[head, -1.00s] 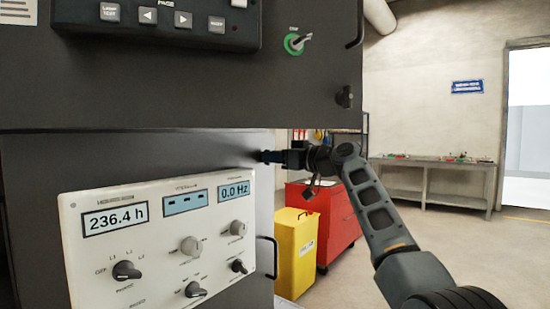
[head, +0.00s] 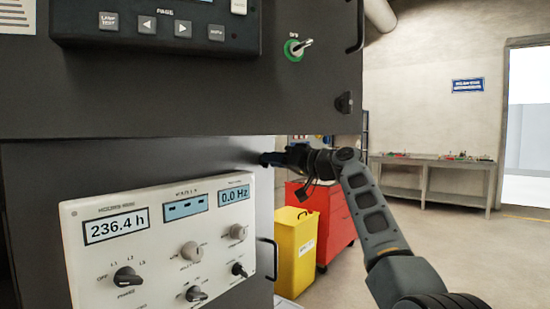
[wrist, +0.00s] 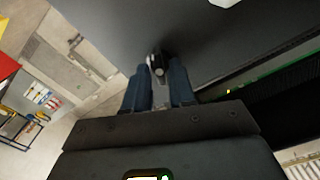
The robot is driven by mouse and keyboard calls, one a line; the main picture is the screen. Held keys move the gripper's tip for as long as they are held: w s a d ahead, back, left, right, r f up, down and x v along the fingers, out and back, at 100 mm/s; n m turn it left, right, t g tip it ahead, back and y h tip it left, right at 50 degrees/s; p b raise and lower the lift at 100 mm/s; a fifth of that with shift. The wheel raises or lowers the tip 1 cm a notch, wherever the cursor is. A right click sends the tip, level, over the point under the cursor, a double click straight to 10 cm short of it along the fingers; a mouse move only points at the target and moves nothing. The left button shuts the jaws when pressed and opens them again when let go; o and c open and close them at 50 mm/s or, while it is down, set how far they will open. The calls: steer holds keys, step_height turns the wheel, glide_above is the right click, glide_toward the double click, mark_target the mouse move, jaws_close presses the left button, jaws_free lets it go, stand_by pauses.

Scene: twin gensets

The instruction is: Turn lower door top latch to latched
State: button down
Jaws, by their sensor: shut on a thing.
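The lower door (head: 140,170) is a dark panel carrying a white control plate, below the overhanging upper cabinet. My gripper (head: 272,158) is at the upper right edge of this door, just under the upper cabinet. In the wrist view, my gripper's two blue fingers (wrist: 160,88) are shut on the small dark top latch (wrist: 157,64), which stands between their tips. The latch is hidden by the gripper in the head view, and I cannot tell its exact angle.
The upper panel has a black latch knob (head: 344,103) and a green-ringed key switch (head: 293,48). The lower door's handle (head: 268,258) is below my gripper. A yellow bin (head: 293,250) and red cabinet (head: 335,222) stand behind. Open floor lies to the right.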

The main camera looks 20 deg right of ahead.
steer(key=m+p, duration=0.7)
steer(key=m, duration=0.6)
steer(key=shift+w+d, duration=0.1)
steer(key=shift+d, duration=0.05)
steer(key=shift+f, duration=0.1)
stand_by(0.4)
steer(key=c, duration=1)
jaws_free()
steer(key=shift+f, duration=0.1)
steer(key=b+v, duration=0.1)
steer(key=v, duration=0.6)
steer(key=shift+s+d, duration=0.25)
steer(key=shift+s, duration=0.05)
